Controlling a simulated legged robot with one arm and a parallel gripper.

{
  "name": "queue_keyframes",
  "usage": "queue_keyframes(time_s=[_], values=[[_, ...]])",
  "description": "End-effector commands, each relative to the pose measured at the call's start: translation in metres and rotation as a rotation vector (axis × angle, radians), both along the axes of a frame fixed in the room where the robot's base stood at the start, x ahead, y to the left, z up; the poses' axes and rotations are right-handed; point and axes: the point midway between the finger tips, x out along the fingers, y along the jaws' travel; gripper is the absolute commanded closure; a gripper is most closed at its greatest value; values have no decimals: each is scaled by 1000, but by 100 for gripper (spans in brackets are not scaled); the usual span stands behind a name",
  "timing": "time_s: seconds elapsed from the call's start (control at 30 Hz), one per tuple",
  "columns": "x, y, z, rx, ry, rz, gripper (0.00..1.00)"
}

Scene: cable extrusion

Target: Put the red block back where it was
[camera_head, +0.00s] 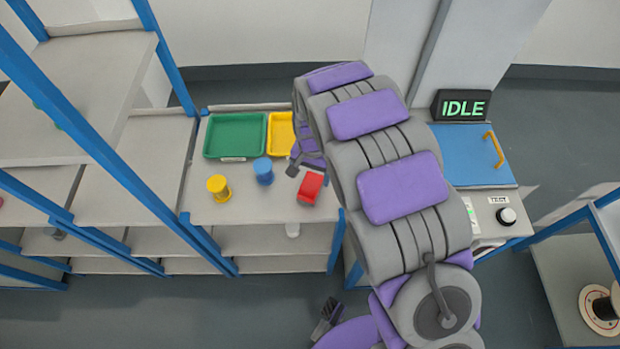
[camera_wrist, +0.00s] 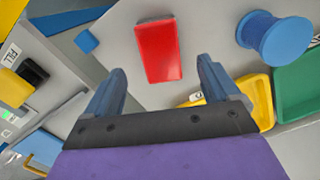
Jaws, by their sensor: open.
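The red block (camera_head: 310,188) lies on the grey shelf top near its front right corner, right of the blue spool (camera_head: 263,171). In the wrist view the red block (camera_wrist: 158,50) shows just beyond and between the fingertips. My gripper (camera_wrist: 161,72) is open, with nothing between its fingers. In the head view my gripper (camera_head: 293,169) is partly hidden by my own arm and hangs close to the left of the block. I cannot tell its exact height above the shelf.
A green tray (camera_head: 235,150) and a yellow tray (camera_head: 271,140) sit at the back of the shelf. A yellow spool (camera_head: 219,188) stands at the front left. Blue shelf posts (camera_head: 205,240) rise on the left. A machine with an IDLE display (camera_head: 461,106) stands on the right.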

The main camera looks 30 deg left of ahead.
Motion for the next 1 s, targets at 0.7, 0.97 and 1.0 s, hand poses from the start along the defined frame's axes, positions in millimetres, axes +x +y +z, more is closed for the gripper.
queue_keyframes(time_s=[0.7,0.97,1.0], values=[[10,-16,66,-2,-4,-13,11],[22,-123,134,-18,-5,-80,11],[19,-142,144,-23,1,-90,11]])
